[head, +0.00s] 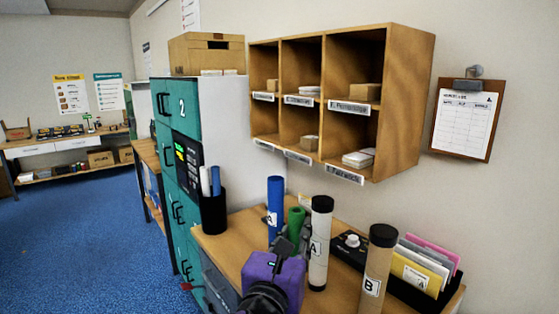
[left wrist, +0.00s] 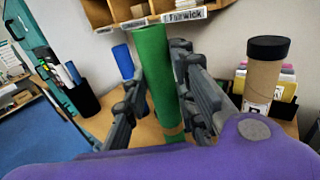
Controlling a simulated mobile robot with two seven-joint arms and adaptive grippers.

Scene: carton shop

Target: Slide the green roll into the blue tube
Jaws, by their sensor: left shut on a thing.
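The blue tube (head: 275,203) stands upright on the wooden counter, with a white label on its side. It also shows in the left wrist view (left wrist: 123,62), left of the green roll. The green roll (head: 296,214) is upright between the fingers of my left gripper (head: 290,236), just right of the blue tube in the head view. In the left wrist view the green roll (left wrist: 152,70) stands tall between both fingers, which are shut on it. The roll's lower end is hidden in the head view. My right gripper is not in view.
A black pen cup (head: 214,213) stands left. Wooden pigeonholes (head: 400,95) hang above the counter (head: 235,240). A folder rack (head: 432,294) is at right.

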